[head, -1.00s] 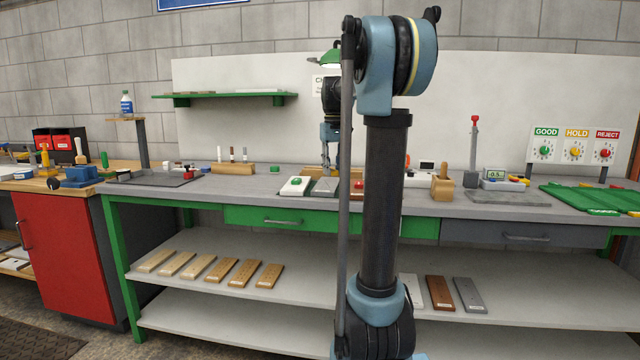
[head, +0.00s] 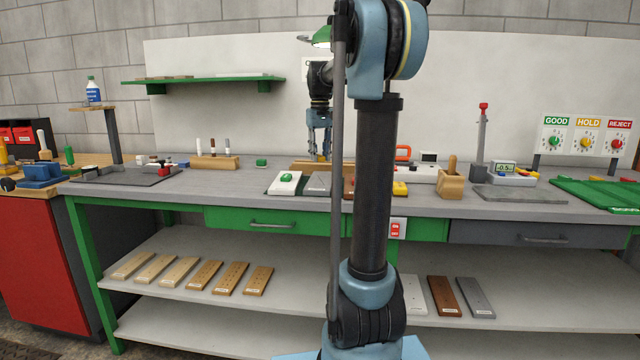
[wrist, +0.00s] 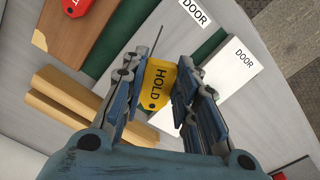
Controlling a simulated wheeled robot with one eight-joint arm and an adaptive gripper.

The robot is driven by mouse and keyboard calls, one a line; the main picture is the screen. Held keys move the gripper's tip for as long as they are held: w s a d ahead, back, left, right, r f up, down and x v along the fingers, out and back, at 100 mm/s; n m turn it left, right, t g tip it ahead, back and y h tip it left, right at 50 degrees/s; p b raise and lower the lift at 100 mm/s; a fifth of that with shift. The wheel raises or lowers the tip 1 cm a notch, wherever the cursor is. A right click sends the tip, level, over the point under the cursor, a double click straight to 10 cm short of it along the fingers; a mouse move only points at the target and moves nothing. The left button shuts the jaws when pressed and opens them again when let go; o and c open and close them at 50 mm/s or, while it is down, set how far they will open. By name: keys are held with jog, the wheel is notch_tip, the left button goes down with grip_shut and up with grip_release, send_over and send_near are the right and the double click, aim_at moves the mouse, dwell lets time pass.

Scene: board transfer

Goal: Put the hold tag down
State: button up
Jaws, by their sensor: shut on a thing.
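The yellow hold tag (wrist: 158,85) shows in the wrist view, its HOLD lettering facing the camera, held between the fingers of my gripper (wrist: 156,88). In the head view my gripper (head: 320,150) points down above the back of the bench, with a bit of yellow at its fingertips. In the wrist view a brown board (wrist: 85,25) with a red tag (wrist: 76,7) lies at upper left, and a white board marked DOOR (wrist: 232,75) lies right of the gripper. In the head view the white board (head: 284,188) carries a green tag (head: 288,177), beside a grey board (head: 317,184).
A wooden block (wrist: 65,100) lies left of the gripper in the wrist view. GOOD, HOLD and REJECT panels (head: 585,137) stand at the bench's right, behind a green mat (head: 600,193). A wooden holder (head: 451,184) and grey plate (head: 518,195) stand nearer. My arm hides part of the bench.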

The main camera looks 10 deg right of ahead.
aim_at(320, 181)
jog(key=r+m, duration=0.1)
jog(key=m, duration=0.1)
jog(key=w+m, duration=0.1)
jog(key=m, duration=0.1)
jog(key=shift+w+d+r, duration=0.1)
jog(key=shift+r, duration=0.25)
jog(key=shift+w+r+m, duration=0.1)
jog(key=shift+w+m, duration=0.05)
jog(key=shift+m, duration=0.65)
jog(key=shift+f, duration=4.85)
jog(key=o, duration=0.8)
jog(key=shift+o, duration=0.2)
